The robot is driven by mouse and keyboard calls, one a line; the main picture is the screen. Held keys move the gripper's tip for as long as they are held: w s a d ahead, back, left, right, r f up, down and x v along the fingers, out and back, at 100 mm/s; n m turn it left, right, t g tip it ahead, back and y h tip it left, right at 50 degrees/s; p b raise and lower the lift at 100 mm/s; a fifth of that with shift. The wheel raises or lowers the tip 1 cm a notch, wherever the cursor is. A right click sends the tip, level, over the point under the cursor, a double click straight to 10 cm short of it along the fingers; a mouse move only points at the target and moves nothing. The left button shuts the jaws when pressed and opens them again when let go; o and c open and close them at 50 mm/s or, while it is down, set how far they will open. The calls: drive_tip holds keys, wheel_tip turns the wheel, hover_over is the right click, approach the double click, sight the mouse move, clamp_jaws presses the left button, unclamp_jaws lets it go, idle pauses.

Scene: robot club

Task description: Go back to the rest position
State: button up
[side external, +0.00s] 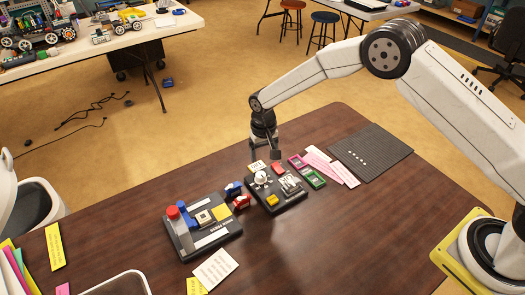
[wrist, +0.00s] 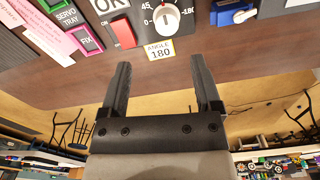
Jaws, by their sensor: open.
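My gripper (side external: 264,153) is open and empty, hanging at the end of my arm above the far side of a dark control box on the brown table. In the wrist view my gripper (wrist: 161,66) shows two dark fingers spread apart with nothing between them. The control box (side external: 291,201) carries a white knob, a red switch and a yellow piece. In the wrist view the white knob (wrist: 166,19), the red switch (wrist: 123,33) and a yellow "ANGLE 180" label (wrist: 159,50) lie beyond the fingertips. I cannot tell the exact height above the box.
A second dark box (side external: 205,245) with a red button stands to the left. Small red and blue pieces (side external: 241,202) sit between the boxes. Pink and green trays (side external: 313,179), paper strips and a dark grey mat (side external: 385,150) lie to the right. The near right tabletop is clear.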

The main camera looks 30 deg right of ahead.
drive_tip(key=s+d+r, duration=0.4)
drive_tip(key=s, duration=0.4)
drive_tip(key=s+d+r+n+t, duration=0.1)
drive_tip(key=s+d+r, duration=0.3)
drive_tip(key=s, duration=0.5)
drive_tip(key=s+d+r+t, duration=0.1)
drive_tip(key=s+d+r, duration=0.3)
drive_tip(key=s, duration=0.5)
wheel_tip(320, 180, up, 2)
drive_tip(key=shift+s+d+r+n, duration=0.15)
drive_tip(key=shift+n, duration=0.15)
